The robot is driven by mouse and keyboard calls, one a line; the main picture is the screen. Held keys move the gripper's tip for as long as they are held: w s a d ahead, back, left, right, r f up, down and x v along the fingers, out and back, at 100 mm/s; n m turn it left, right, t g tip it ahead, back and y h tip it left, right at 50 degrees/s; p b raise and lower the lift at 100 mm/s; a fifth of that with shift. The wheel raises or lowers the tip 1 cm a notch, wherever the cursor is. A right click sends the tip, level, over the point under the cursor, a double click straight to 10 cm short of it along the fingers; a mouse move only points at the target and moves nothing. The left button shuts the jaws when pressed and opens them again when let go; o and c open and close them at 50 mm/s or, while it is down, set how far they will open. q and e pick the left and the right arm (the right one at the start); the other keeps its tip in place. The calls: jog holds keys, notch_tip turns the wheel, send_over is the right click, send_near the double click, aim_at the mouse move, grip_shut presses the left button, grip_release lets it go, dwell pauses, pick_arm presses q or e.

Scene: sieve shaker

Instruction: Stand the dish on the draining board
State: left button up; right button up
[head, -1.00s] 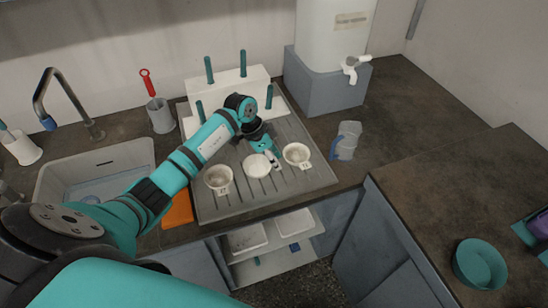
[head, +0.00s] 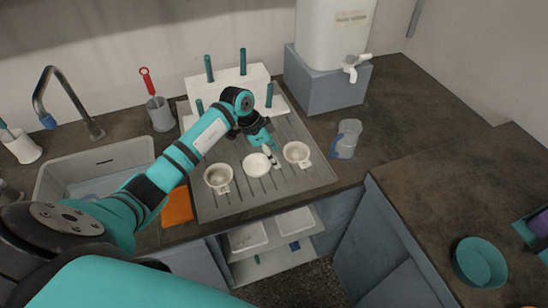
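A small round white dish (head: 256,166) rests on the grey ribbed draining board (head: 216,206), between two white handled cups, a left one (head: 218,176) and a right one (head: 297,152). My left gripper (head: 270,157) reaches down from behind, with its fingertips at the right rim of the dish. The fingers are small and overlap in this view, so I cannot tell whether they are open or shut, or whether they touch the dish. My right gripper is not in view.
A white rack with teal pegs (head: 228,84) stands at the back of the board. A sink (head: 98,168) is to the left, and an orange cloth (head: 177,207) lies beside the board. A clear jug (head: 347,138) stands to the right. A teal bowl (head: 480,262) sits on the right counter.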

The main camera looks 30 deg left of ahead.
aim_at(259, 165)
pick_arm(q)
jog(key=v, duration=1)
jog(key=shift+r+b, duration=0.15)
jog(key=shift+b, duration=0.25)
